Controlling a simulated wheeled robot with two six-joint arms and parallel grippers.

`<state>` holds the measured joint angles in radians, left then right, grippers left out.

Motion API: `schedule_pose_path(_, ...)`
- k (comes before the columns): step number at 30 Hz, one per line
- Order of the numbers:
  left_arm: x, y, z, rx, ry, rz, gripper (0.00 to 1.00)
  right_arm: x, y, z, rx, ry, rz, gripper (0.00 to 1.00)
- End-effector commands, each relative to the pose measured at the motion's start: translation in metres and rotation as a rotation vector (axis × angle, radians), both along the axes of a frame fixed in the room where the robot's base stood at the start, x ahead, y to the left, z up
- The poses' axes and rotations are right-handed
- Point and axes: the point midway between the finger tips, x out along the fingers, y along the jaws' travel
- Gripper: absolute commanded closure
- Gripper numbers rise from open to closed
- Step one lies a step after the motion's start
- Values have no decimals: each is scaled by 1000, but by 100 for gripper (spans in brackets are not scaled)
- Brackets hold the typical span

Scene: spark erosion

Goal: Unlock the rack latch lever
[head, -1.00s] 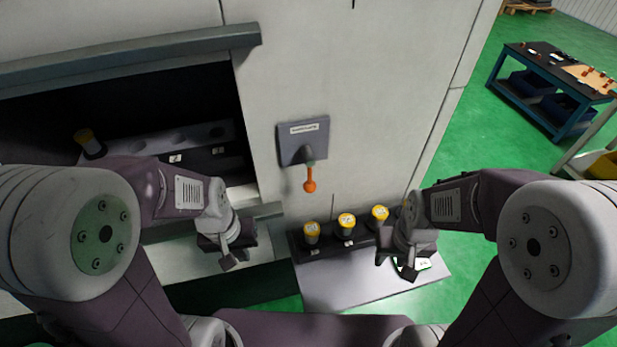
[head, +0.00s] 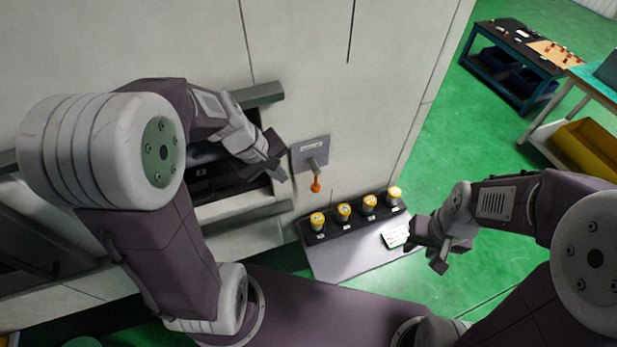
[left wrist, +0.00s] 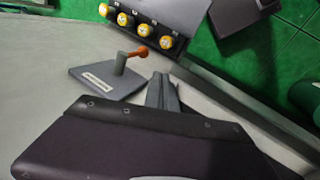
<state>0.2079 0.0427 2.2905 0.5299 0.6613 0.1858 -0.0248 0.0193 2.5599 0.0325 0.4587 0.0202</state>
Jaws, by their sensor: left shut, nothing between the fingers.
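The rack latch lever (head: 315,184) has an orange end that hangs down from a grey pivot on a labelled grey plate (head: 311,152) on the machine's pale front wall. In the left wrist view, the orange lever end (left wrist: 142,54) and the plate (left wrist: 98,83) lie just beyond my fingers. My left gripper (head: 281,170) is shut and empty, just left of the plate in the head view; its fingers show in the left wrist view (left wrist: 163,88). I cannot tell whether it touches anything. My right gripper (head: 440,258) hangs right of the shelf, away from the lever; its fingers are too small to read.
Below the lever, a shelf (head: 345,262) has a dark rack with several yellow-topped holders (head: 344,210) and a white card (head: 395,236). A dark machine opening (head: 215,178) lies behind my left arm. A workbench (head: 515,60) stands far right on open green floor.

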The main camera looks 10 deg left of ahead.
Motion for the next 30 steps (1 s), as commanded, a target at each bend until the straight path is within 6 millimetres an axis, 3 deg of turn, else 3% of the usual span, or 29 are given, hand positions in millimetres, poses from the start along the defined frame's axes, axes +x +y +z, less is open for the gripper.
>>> schedule_pose_path(8,3,-4,-13,-2,3,-1,100,0,0,-2,0,0,0,62)
schedule_pose_path(20,24,-26,-96,0,5,-2,100,0,0,-22,0,0,0,62)
schedule_pose_path(24,41,-42,-89,1,2,-6,100,0,0,-2,0,0,0,62)
schedule_pose_path(30,53,-53,-92,1,1,-3,100,0,0,5,0,0,0,62)
